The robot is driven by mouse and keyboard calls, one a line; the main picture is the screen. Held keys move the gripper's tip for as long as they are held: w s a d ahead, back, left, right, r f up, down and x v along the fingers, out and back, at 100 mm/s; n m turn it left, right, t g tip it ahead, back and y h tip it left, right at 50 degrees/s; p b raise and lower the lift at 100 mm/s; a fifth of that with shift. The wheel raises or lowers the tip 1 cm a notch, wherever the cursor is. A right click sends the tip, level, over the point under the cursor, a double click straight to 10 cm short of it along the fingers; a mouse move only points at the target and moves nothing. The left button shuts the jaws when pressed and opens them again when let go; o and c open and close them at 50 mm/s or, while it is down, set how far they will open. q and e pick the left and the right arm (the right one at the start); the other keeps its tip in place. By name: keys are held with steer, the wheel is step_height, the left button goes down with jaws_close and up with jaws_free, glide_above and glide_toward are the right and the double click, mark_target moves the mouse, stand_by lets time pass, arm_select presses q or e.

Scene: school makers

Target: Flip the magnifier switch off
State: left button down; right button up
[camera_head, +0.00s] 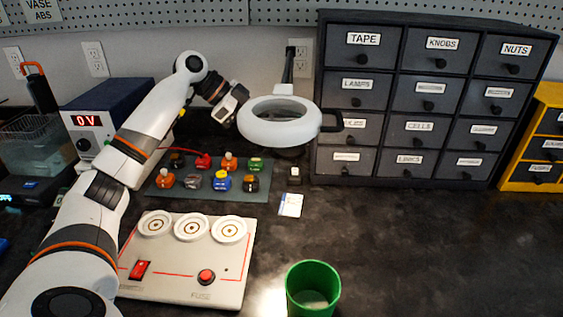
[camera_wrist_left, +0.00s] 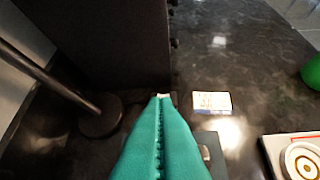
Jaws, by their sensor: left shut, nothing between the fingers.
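The magnifier (camera_head: 280,139) is a white ring lens on a dark arm in front of the drawer cabinet. Its dark pole (camera_wrist_left: 50,80) and a round dark base (camera_wrist_left: 98,118) appear in the left wrist view. A small dark block with a white top (camera_head: 295,172) stands below the ring; I cannot tell for sure that it is the switch. My left gripper's teal fingers (camera_wrist_left: 162,98) are shut and empty, pointing down at the table beside the base. In the head view my left wrist is at the ring's left, and the fingers are hidden behind it. My right gripper is out of view.
A labelled drawer cabinet (camera_head: 405,128) stands right of the magnifier. A small card (camera_head: 290,205) lies in front of the block. Several coloured parts sit on a grey mat (camera_head: 228,193). A fuse panel (camera_head: 205,290) and a green cup (camera_head: 313,276) are nearer. The right-hand table is clear.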

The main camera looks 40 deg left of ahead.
mark_target(298, 169)
arm_select(q)
steer(key=shift+w+d, duration=0.1)
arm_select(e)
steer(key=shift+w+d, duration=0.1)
